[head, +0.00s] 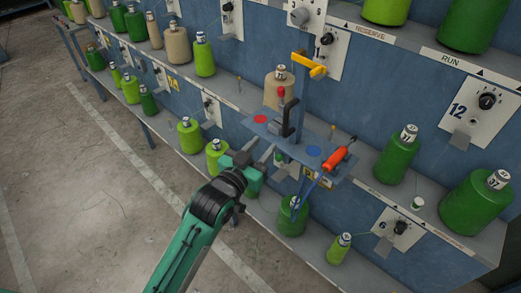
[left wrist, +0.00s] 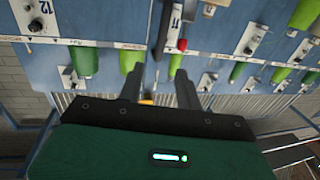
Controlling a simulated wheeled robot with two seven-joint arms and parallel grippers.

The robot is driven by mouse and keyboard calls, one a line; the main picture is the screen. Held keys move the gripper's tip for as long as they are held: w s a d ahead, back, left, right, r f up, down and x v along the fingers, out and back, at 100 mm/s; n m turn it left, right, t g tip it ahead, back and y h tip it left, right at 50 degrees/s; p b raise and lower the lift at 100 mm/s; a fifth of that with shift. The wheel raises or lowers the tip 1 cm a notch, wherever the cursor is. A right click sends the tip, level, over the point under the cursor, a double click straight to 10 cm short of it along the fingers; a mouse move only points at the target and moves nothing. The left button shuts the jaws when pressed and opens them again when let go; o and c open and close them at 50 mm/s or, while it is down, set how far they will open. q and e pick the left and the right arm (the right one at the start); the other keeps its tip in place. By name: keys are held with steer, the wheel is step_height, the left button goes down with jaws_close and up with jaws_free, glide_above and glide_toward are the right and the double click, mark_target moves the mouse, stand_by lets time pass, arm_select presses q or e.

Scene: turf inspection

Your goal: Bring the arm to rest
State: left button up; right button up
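My left arm comes up from the bottom of the head view, and its gripper (head: 272,155) is just in front of a small blue-grey shelf (head: 339,178) on the machine. In the left wrist view the two dark fingers (left wrist: 158,88) stand apart with nothing held between them. The gripper is open and empty. The shelf carries a red disc (head: 261,119), a blue disc (head: 313,151), a black tool with a red tip (head: 288,117) and an orange-red handled tool (head: 337,159). My right gripper is in neither view.
A blue machine frame (head: 370,110) holds rows of green and tan yarn cones, such as a green cone (head: 476,203) at right. A lower ledge (head: 318,258) runs below. Concrete floor (head: 90,200) at left is clear.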

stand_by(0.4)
arm_select(q)
steer(key=a+f+n+g+y, duration=0.1)
steer(key=a+f+g+y, duration=0.15)
steer(key=f, duration=1.35)
steer(key=a+f+n+g+y, duration=0.1)
steer(key=a+f+g+y, duration=0.15)
steer(key=f, duration=1.35)
steer(key=s+a+f+g+y, duration=0.15)
steer(key=s+a+f, duration=0.25)
steer(key=s+f, duration=0.45)
steer(key=s+a+f+g, duration=0.25)
steer(key=s+f, duration=0.25)
steer(key=f, duration=0.7)
steer(key=s+a+f+g, duration=0.2)
steer(key=s+f, duration=0.4)
steer(key=s, duration=0.5)
steer(key=s+a+f+g+y, duration=0.1)
steer(key=s+a+f, duration=0.4)
steer(key=s, duration=0.7)
steer(key=s+a+f+n+g, duration=0.1)
steer(key=s+a+f+g, duration=0.2)
steer(key=s+f, duration=0.4)
steer(key=s, duration=0.5)
steer(key=shift+a+y, duration=0.25)
steer(key=shift+y, duration=0.1)
steer(key=shift+w, duration=0.1)
